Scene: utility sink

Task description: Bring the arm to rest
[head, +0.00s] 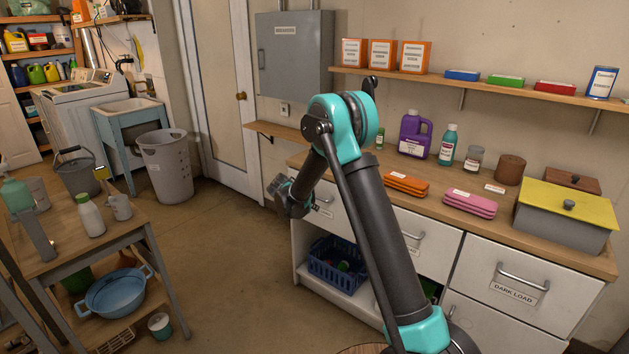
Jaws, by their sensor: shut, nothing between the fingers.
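My arm rises from the bottom of the head view, bends at a teal elbow in front of the counter, and reaches forward and down to the left. My gripper (280,190) is at its far end, small and dark, in front of the white drawer cabinet's left end and below the counter top. It appears empty and shut. The arm hides part of the counter front and the drawers behind it.
The wooden counter (470,222) holds bottles, folded cloths and a yellow-lidded box (568,212). A blue basket (338,268) sits in the open lower shelf. At left stand a work table (70,245) and a grey laundry basket (167,168). The floor between is clear.

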